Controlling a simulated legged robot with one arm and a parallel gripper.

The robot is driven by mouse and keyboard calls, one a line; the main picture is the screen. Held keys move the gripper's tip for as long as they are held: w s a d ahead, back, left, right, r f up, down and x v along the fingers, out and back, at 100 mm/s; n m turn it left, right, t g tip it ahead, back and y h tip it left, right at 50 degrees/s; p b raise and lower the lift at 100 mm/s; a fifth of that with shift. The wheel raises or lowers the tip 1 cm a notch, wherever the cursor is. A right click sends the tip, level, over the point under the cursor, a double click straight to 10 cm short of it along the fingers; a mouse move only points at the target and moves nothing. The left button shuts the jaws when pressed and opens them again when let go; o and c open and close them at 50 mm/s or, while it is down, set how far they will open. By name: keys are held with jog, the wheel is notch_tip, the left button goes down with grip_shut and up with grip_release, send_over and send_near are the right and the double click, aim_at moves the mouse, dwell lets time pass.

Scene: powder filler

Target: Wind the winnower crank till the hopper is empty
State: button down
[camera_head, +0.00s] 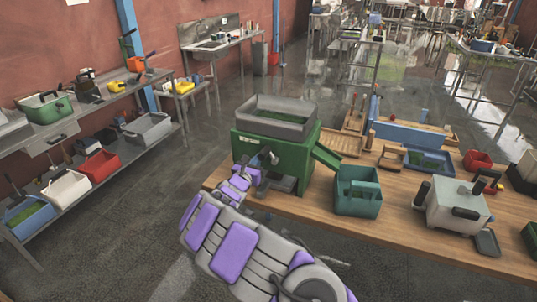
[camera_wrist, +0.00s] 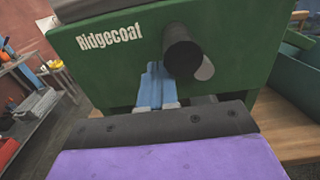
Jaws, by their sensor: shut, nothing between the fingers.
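The winnower is a green box (camera_head: 247,148) marked "Ridgecoat", standing at the left end of the wooden bench. Its grey hopper (camera_head: 270,128) sits on top with green material inside. In the wrist view the green front (camera_wrist: 110,65) fills most of the picture. The crank's black handle (camera_wrist: 183,52) sticks out toward me, with a bit of grey crank arm (camera_wrist: 205,69) behind it. My gripper (camera_wrist: 155,85) is shut and empty, just left of and below the handle; I cannot tell if they touch. In the head view my gripper (camera_head: 252,174) is at the winnower's front.
A green chute (camera_head: 326,157) slopes from the winnower toward a teal bin (camera_head: 358,204) at its right. A grey machine with black handles (camera_head: 455,210) stands further right on the bench (camera_head: 315,207). Shelves with several bins line the left wall. The floor in front is clear.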

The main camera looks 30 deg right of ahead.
aim_at(263, 155)
jog(key=shift+s+d+r, duration=0.1)
jog(key=shift+s+r, duration=0.1)
jog(key=shift+r, duration=0.25)
jog(key=shift+s+d+r, duration=0.1)
jog(key=shift+s+r, duration=0.05)
jog(key=shift+r, duration=0.25)
jog(key=shift+s+d+r, duration=0.55)
jog(key=shift+s+r, duration=0.1)
jog(key=shift+r, duration=0.05)
jog(key=shift+w+f, duration=0.1)
jog(key=shift+s+d+r+b, duration=0.35)
jog(key=shift+s+d+b, duration=0.1)
jog(key=shift+s+b, duration=0.25)
jog(key=shift+d, duration=0.1)
